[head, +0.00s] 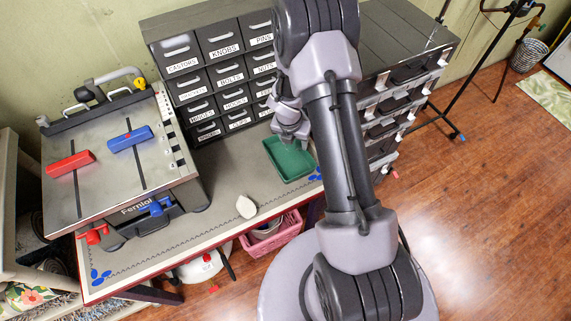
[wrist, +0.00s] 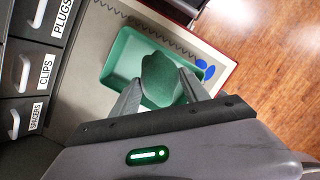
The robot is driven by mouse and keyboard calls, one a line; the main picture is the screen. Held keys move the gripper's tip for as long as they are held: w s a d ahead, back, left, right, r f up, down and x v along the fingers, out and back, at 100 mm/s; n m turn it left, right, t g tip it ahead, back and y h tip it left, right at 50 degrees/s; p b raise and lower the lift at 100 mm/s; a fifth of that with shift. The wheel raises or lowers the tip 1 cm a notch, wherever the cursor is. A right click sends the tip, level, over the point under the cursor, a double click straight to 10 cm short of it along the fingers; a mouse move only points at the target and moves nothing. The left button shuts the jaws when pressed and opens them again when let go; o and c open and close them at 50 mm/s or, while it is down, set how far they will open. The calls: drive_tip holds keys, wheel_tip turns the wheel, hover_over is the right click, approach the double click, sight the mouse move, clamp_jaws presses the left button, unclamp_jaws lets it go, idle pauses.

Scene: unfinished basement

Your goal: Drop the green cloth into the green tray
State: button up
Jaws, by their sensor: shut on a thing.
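The green tray (head: 288,160) lies on the workbench in front of the drawer cabinet in the head view. It also shows in the wrist view (wrist: 118,62), beyond my fingers. My gripper (wrist: 160,92) is shut on the green cloth (wrist: 160,78), which sticks out between the two fingers. In the wrist view the cloth overlaps the tray; its height above the tray is hard to tell. In the head view my gripper (head: 291,130) is at the tray's far side, partly hidden by my arm, and I cannot make out the cloth there.
A labelled drawer cabinet (head: 222,80) stands close behind the tray. A flat machine (head: 110,165) with red and blue blocks is at the bench's left. A small white object (head: 246,207) lies near the front edge. A pink basket (head: 270,238) sits below.

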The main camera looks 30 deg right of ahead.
drive_tip(key=shift+a+f+b, duration=0.1)
drive_tip(key=shift+f+b, duration=0.25)
drive_tip(key=shift+f, duration=0.05)
drive_tip(key=b, duration=0.6)
hover_over(293, 162)
drive_tip(key=x, duration=0.3)
drive_tip(key=a+x, duration=0.1)
drive_tip(key=x, duration=0.1)
drive_tip(key=shift+s+f, duration=0.15)
drive_tip(key=shift+s, duration=0.05)
drive_tip(key=o, duration=1.3)
drive_tip(key=shift+p, duration=0.3)
drive_tip(key=shift+c, duration=0.2)
drive_tip(key=p+v, duration=0.8)
drive_tip(key=v, duration=0.9)
drive_tip(key=shift+r, duration=0.35)
